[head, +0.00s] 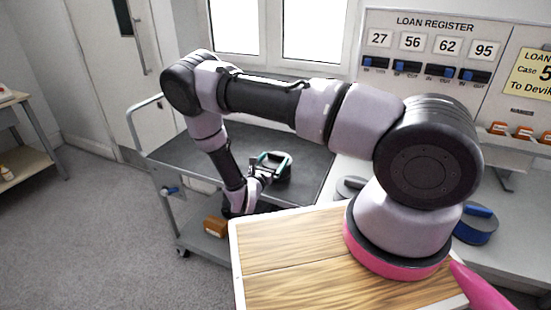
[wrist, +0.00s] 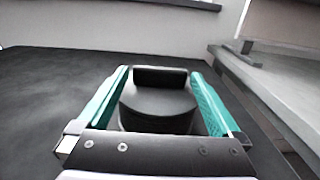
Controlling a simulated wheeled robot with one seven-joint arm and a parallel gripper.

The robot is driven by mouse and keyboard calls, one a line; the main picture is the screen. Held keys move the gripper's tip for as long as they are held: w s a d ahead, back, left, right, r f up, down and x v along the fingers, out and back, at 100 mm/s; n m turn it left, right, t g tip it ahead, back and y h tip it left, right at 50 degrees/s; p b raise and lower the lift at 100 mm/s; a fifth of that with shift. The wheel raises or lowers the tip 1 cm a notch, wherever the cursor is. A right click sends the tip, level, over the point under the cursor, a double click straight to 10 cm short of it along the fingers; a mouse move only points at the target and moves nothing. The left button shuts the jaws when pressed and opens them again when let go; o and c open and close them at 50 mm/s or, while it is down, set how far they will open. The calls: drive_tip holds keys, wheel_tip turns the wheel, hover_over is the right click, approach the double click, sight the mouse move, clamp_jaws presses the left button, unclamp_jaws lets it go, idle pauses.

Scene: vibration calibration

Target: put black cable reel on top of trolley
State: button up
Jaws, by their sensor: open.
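The black cable reel (wrist: 158,103), a dark round drum with a raised block on top, appears to rest on the trolley's dark top (wrist: 45,110), near its right edge. In the head view the reel (head: 282,174) shows partly behind my gripper. The trolley (head: 190,157) has a grey frame and a push handle at the left. My gripper (wrist: 160,76) is open, with its teal fingers on either side of the reel. Gaps show between the fingers and the drum in the wrist view. In the head view my gripper (head: 270,163) is low over the trolley top. The reel's underside is hidden.
A light bench (head: 338,208) stands right of the trolley, with a grey disc (head: 350,187) and a blue reel (head: 477,226) on it. A loan register board (head: 430,50) rises behind. A brown box (head: 215,227) sits on the trolley's lower shelf. The trolley top's left is clear.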

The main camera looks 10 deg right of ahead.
drive_tip(key=v, duration=0.9)
drive_tip(key=shift+s+a, duration=0.15)
drive_tip(key=shift+s, duration=0.1)
drive_tip(key=shift+w+r, duration=0.1)
drive_tip(key=shift+r, duration=0.25)
drive_tip(key=s+d+r+m+g, duration=0.2)
drive_tip(key=d+r+m+g, duration=0.3)
drive_tip(key=r, duration=0.3)
drive_tip(key=s+d+r+m+g, duration=0.1)
drive_tip(key=d+r+m+g, duration=0.2)
drive_tip(key=r+m+g, duration=0.35)
drive_tip(key=s+d+r+m+g, duration=0.2)
drive_tip(key=d+r+m+g, duration=0.15)
drive_tip(key=r+m, duration=0.5)
drive_tip(key=s+r+m+t+y, duration=0.3)
drive_tip(key=s+r+m+y, duration=0.3)
drive_tip(key=r, duration=0.7)
drive_tip(key=s+d+r+m+t+y, duration=0.1)
drive_tip(key=s+r+m+t+y, duration=0.3)
drive_tip(key=r, duration=0.9)
drive_tip(key=s+m+y, duration=0.2)
drive_tip(key=s+m, duration=0.1)
drive_tip(key=s, duration=0.1)
drive_tip(key=shift+s+t+y, duration=0.3)
drive_tip(key=shift+s, duration=0.1)
drive_tip(key=shift+d, duration=0.1)
